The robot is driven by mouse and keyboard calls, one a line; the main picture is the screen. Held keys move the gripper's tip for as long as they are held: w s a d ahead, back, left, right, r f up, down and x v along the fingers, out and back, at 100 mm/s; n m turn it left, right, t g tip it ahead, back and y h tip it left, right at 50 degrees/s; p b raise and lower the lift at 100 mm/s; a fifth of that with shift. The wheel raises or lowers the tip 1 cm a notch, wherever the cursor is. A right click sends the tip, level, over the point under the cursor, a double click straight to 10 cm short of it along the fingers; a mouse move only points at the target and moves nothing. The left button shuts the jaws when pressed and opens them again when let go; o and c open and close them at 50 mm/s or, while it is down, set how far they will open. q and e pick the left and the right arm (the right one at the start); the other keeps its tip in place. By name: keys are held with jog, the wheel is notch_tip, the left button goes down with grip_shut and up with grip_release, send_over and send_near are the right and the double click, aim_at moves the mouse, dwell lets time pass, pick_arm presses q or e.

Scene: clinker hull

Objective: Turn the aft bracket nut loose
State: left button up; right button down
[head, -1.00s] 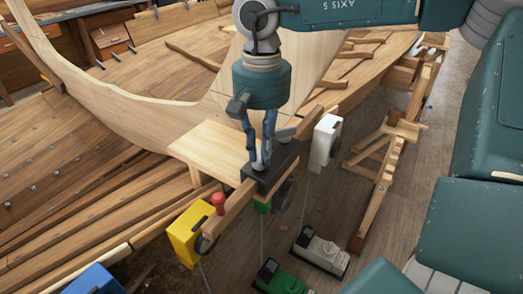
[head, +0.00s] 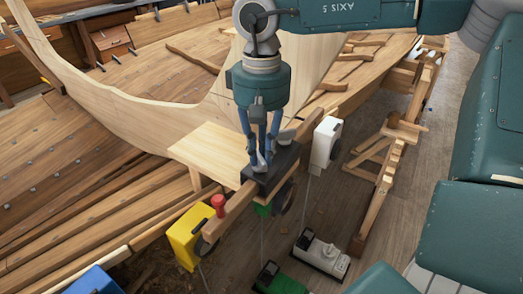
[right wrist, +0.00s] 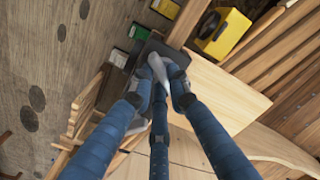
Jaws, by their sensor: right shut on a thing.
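My right gripper (head: 262,160) points down over a black bracket block (head: 284,163) on a wooden beam (head: 236,203). Its blue fingers are closed together at the block's top. The nut itself is hidden by the fingertips, so I cannot make out its shape. In the right wrist view the grey fingertips of the right gripper (right wrist: 160,75) meet over the dark block (right wrist: 150,48). A grey part (head: 287,135) shows just behind the fingers. My left gripper is not in view.
A yellow box (head: 186,236) and a red knob (head: 218,203) are at the beam's near end. A white box (head: 325,142) hangs towards its far end. A white unit (head: 322,254) and a green one (head: 280,280) are lower down. The planked hull (head: 100,130) lies left.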

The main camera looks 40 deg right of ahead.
jog(key=c, duration=1.7)
grip_release()
jog(key=shift+o, duration=0.2)
notch_tip(320, 180, up, 12)
